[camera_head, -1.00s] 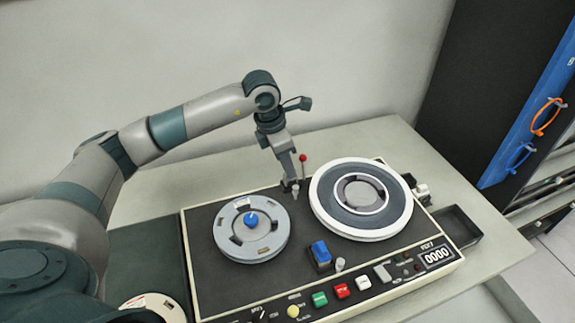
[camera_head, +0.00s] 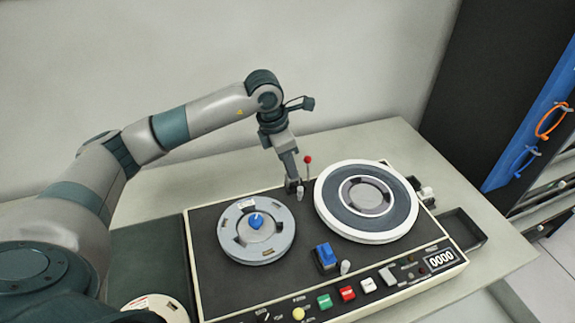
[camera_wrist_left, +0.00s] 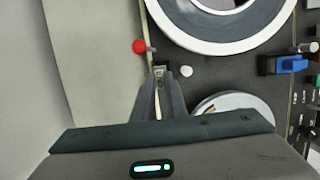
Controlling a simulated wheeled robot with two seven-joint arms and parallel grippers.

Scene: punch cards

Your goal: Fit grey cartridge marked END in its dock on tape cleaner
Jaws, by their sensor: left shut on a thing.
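The tape cleaner (camera_head: 290,240) is a black-topped deck with two reels. My left gripper (camera_head: 293,186) is at its back edge, between the reels and beside a small pale post. In the left wrist view my left gripper (camera_wrist_left: 160,80) is shut on a small grey piece (camera_wrist_left: 159,71), which appears to be the grey cartridge. The fingers hide most of it, and no END mark can be read. The piece is at or just above the deck surface; I cannot tell whether it touches. I cannot make out the dock. My right gripper is not in view.
The grey reel (camera_head: 257,244) lies at left and the large white-rimmed reel (camera_head: 333,217) at right of my gripper. A red-tipped lever (camera_head: 308,160) stands close behind it; its red ball (camera_wrist_left: 139,46) shows in the wrist view. A blue switch (camera_head: 325,254) sits farther forward.

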